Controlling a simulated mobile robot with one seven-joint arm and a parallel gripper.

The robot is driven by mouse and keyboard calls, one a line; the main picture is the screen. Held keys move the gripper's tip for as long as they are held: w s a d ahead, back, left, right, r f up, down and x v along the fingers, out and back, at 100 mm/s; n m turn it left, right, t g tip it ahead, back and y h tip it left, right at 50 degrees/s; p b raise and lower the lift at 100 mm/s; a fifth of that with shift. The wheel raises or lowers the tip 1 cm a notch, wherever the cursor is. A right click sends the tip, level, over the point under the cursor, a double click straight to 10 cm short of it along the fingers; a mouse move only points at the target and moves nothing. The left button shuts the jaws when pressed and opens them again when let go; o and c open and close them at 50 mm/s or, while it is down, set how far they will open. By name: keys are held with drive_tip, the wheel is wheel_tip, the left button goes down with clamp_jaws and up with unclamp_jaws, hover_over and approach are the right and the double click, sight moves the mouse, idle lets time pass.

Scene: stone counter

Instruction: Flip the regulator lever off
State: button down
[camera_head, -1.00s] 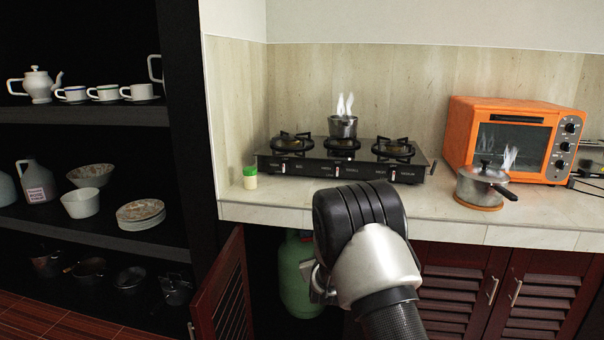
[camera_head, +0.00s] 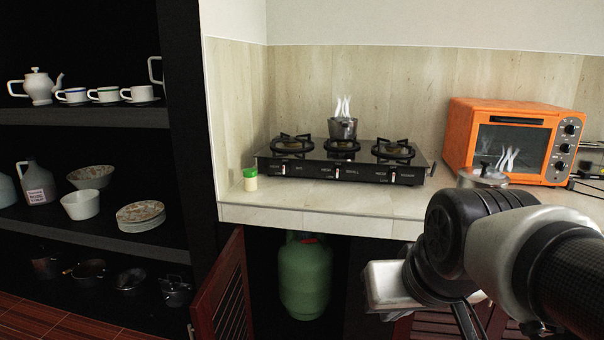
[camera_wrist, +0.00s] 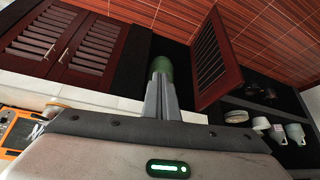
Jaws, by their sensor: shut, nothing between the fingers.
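A green gas cylinder (camera_head: 305,278) stands upright in the dark open cabinet under the counter, between the open door and my arm. Its top is in shadow just below the counter edge. The regulator and its lever cannot be made out clearly there. In the wrist view, which is turned over, part of the cylinder (camera_wrist: 161,68) shows beyond my fingertips. My gripper (camera_wrist: 160,80) is shut and empty, its fingers together and pointing toward the cylinder. The fingertips overlap the cylinder in that view, so I cannot tell the gap. In the head view my gripper's fingers are not clear.
An open red louvred door (camera_head: 222,292) bounds the cabinet on the left. The counter edge (camera_head: 300,219) overhangs the opening. A gas stove (camera_head: 345,169) with a steaming pot (camera_head: 342,128) sits above. An orange oven (camera_head: 512,140) and a steaming lidded pot (camera_head: 482,177) are at right.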

drive_tip(key=s, duration=0.6)
wheel_tip(320, 180, up, 25)
drive_tip(key=p, duration=2.5)
drive_tip(key=shift+w+d+f+g+p, duration=0.15)
drive_tip(key=shift+w+d+g+p, duration=0.1)
drive_tip(key=shift+d+g+p, duration=0.15)
